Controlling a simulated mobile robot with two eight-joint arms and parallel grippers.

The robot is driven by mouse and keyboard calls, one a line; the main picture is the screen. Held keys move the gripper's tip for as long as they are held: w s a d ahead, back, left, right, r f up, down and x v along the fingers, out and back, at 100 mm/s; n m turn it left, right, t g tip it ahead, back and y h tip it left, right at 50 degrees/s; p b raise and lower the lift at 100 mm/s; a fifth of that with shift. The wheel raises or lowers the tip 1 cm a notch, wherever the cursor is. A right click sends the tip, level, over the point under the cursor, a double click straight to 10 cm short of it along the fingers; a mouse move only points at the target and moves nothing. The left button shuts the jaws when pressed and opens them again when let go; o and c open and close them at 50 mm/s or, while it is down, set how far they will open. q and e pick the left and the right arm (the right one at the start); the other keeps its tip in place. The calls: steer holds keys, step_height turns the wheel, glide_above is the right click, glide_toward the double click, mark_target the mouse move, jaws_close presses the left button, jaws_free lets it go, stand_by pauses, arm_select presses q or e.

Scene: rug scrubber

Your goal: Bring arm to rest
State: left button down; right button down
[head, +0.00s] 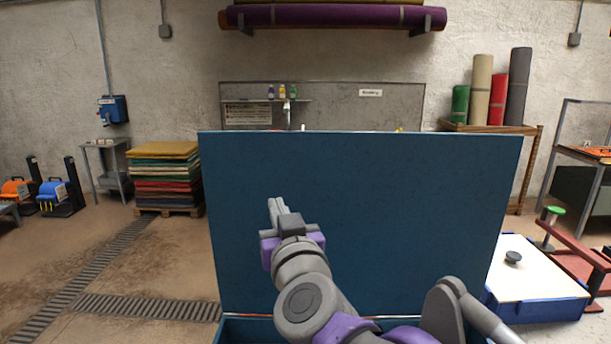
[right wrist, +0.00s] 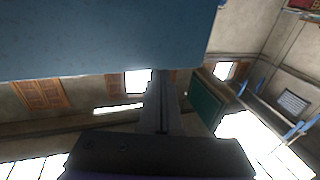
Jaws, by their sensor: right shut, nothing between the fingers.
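My right gripper (head: 275,208) is raised in front of the large upright blue panel (head: 400,200) in the head view. Its fingers are together and point up and to the left, with nothing between them. In the right wrist view the shut fingers (right wrist: 161,90) show as a dark bar at the middle. The blue panel (right wrist: 100,40) fills the upper left there, close to the fingers; I cannot tell whether they touch. My left gripper is not in view.
A white-topped blue box (head: 540,278) and a red frame (head: 585,235) stand at the right. A stack of folded rugs (head: 165,175) sits on a pallet at the left. Rolled rugs (head: 497,95) stand on a table at the back right. Floor at the left is open, with drain grates (head: 85,275).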

steer(key=s+d+f+g+h, duration=0.1)
steer(key=s+d+f+g, duration=0.3)
steer(key=f, duration=0.7)
steer(key=s+d+f+g+h, duration=0.15)
steer(key=s+d+f, duration=0.4)
steer(key=f, duration=0.65)
steer(key=s+d+f+g, duration=0.4)
steer(key=d+f, duration=0.2)
steer(key=f, duration=0.5)
steer(key=s+d+f+m+g+h, duration=0.3)
steer(key=s+d+f, duration=0.5)
steer(key=s+f, duration=0.1)
steer(key=shift+f, duration=0.3)
